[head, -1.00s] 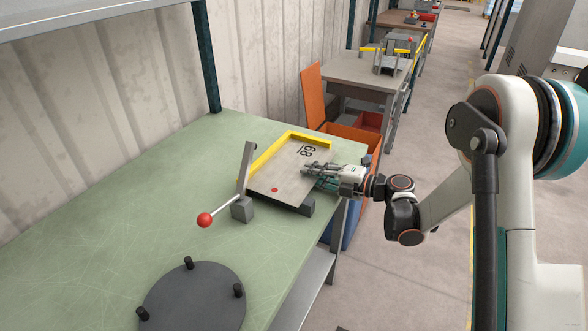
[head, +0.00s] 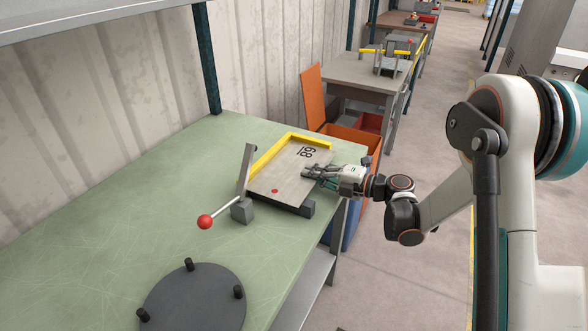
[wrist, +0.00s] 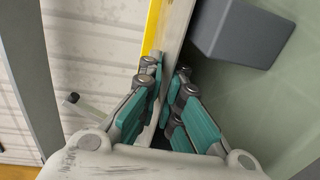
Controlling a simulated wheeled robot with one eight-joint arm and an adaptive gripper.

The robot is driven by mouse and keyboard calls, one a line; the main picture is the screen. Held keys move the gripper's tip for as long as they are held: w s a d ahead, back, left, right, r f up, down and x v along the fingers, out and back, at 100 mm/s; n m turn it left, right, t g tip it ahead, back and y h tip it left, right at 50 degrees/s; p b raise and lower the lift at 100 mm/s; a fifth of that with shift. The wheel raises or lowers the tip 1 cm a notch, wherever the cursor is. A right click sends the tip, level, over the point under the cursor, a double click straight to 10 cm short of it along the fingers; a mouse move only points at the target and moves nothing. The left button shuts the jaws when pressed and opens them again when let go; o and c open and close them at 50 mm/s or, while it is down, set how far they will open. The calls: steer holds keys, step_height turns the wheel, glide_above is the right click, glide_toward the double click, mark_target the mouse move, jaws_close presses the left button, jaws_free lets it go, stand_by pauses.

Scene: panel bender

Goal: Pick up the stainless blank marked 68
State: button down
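The stainless blank marked 68 (head: 283,178) is a flat, pale sheet with a red dot near its front left corner. It rests on a raised fixture on the green bench. My gripper (head: 309,171) is at the blank's right edge in the head view, reaching in from the right. In the wrist view, the fingers (wrist: 168,78) stand on both sides of the blank's thin edge (wrist: 168,45), close together, and appear to be shut on it. The lower finger is partly hidden by the blank in the head view.
A yellow stop rail (head: 271,157) borders the blank's far and left sides. A clamp lever with a red ball (head: 205,222) stands at its left. A dark round plate with black pegs (head: 193,302) lies on the green bench (head: 110,230). Orange bins (head: 350,140) stand beyond the bench.

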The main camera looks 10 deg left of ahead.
steer(key=shift+r+p, duration=0.45)
steer(key=shift+r, duration=0.5)
steer(key=shift+r+v, duration=0.2)
steer(key=shift+v, duration=1.6)
steer(key=shift+r+v, duration=0.15)
steer(key=shift+v, duration=1.6)
